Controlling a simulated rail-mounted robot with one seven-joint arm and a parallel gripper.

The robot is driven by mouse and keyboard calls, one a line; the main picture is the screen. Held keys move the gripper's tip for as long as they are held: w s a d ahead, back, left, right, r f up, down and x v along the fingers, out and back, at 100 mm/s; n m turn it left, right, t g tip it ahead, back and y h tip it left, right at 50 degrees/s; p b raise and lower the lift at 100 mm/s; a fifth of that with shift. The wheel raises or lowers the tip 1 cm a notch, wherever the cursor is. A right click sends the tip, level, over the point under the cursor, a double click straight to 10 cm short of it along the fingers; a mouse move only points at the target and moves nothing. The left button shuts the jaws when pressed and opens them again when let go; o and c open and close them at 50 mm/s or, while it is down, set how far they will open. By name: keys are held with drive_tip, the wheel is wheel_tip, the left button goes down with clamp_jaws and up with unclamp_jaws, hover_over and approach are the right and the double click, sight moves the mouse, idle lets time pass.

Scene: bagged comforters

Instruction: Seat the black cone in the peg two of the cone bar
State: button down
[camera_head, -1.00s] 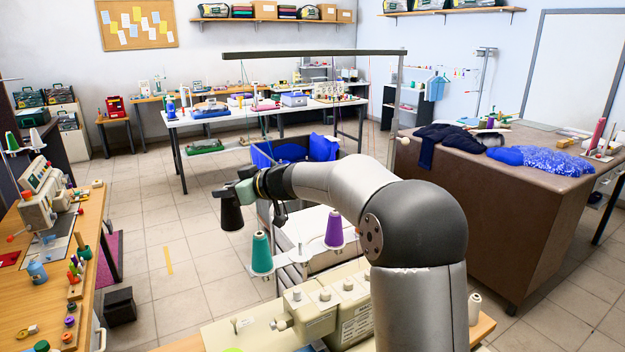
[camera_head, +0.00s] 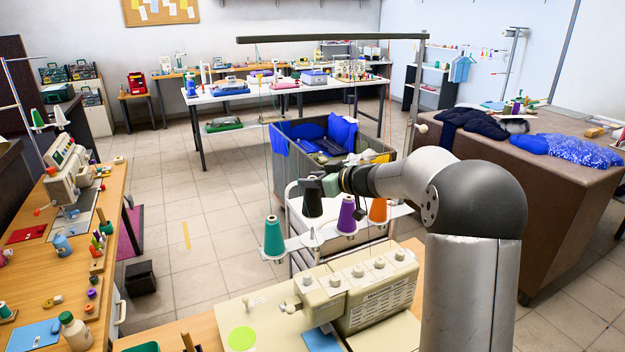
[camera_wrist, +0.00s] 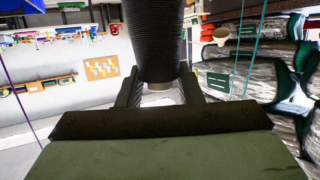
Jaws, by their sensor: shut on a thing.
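The black cone (camera_head: 313,200) is held by my gripper (camera_head: 330,185), over the cone bar (camera_head: 300,241). It hangs between the teal cone (camera_head: 274,238) and the purple cone (camera_head: 347,216), with a small peg (camera_head: 312,232) showing just below it. I cannot tell whether the cone touches the peg. An orange cone (camera_head: 378,211) sits to the right on the bar. In the wrist view the black cone (camera_wrist: 155,40) is between the two fingers of my gripper (camera_wrist: 160,90); its far end is cut off by the top edge.
A cream sewing machine (camera_head: 365,290) stands in front of the bar. A grey bin (camera_head: 385,175) with blue bags is behind it. A wooden bench (camera_head: 95,270) with small items runs along the left. Open tiled floor (camera_head: 215,215) lies between.

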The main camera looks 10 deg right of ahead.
sight(320, 208)
drive_tip(key=shift+f+b, duration=1.05)
drive_tip(key=shift+f, duration=1.5)
drive_tip(key=shift+p, duration=1.05)
drive_tip(key=shift+f+b, duration=0.65)
drive_tip(key=shift+f, duration=1.15)
idle(1.2)
drive_tip(key=shift+c, duration=1.5)
unclamp_jaws()
drive_tip(key=shift+s+r, duration=0.1)
